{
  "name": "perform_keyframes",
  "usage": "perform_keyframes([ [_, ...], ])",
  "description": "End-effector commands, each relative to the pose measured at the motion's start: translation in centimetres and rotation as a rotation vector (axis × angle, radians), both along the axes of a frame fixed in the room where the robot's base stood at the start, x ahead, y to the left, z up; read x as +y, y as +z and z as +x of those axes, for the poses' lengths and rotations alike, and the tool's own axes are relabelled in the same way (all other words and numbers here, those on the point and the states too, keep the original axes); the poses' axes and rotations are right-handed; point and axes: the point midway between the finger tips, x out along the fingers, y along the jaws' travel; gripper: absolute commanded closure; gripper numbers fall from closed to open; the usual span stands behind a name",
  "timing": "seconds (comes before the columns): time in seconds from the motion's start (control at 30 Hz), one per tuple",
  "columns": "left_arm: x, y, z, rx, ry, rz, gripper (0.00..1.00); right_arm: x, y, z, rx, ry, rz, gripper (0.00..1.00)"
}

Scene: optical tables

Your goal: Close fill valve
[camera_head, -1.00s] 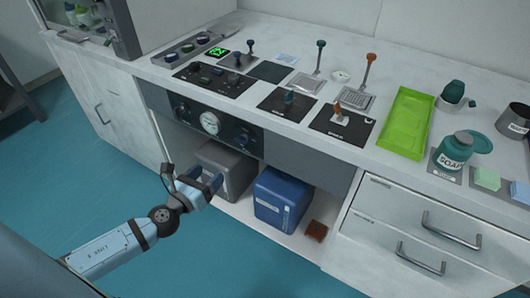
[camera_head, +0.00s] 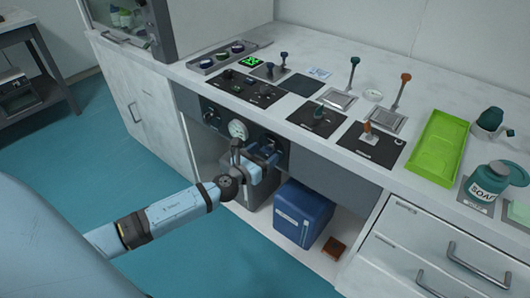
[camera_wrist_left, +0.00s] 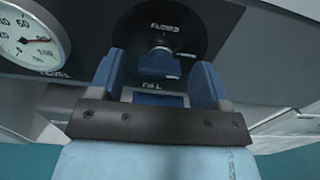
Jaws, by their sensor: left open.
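The fill valve (camera_wrist_left: 158,64) is a blue handle on a dark round plate in the left wrist view. "CLOSED" is printed above it and "FILL" below it. Its wide blue bar appears to lie crosswise. My left gripper (camera_wrist_left: 156,78) is open, with one blue finger on each side of the handle in that view; I cannot tell whether either touches it. In the head view my left gripper (camera_head: 262,158) is in front of the right part of the dark panel under the counter and largely hides the valve. My right gripper is not in view.
A level gauge (camera_wrist_left: 30,40) is left of the valve; it also shows in the head view (camera_head: 237,129). A blue box (camera_head: 302,214) and a brown block (camera_head: 334,247) are on the shelf below. The countertop above holds levers, black plates and a green tray (camera_head: 438,150).

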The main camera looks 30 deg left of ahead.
Motion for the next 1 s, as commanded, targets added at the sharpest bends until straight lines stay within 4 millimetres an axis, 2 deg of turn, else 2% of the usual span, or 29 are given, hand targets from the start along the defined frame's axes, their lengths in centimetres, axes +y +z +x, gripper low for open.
perform_keyframes([
  [0.13,-0.06,0.05,0.89,-0.001,0.0,0.001,0.3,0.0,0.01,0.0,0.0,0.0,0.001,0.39],
  [0.4,-0.08,0.01,0.99,0.0,0.0,0.0,0.3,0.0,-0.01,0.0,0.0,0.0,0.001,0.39],
  [0.43,-0.08,0.0,0.99,0.0,0.0,0.0,0.32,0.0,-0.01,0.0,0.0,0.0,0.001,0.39],
  [0.63,-0.08,0.0,0.97,0.0,0.0,0.0,0.78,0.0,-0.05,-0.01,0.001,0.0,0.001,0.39],
  [1.0,-0.12,-0.08,0.94,0.005,0.0,-0.048,0.79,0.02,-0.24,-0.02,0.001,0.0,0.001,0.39],
])
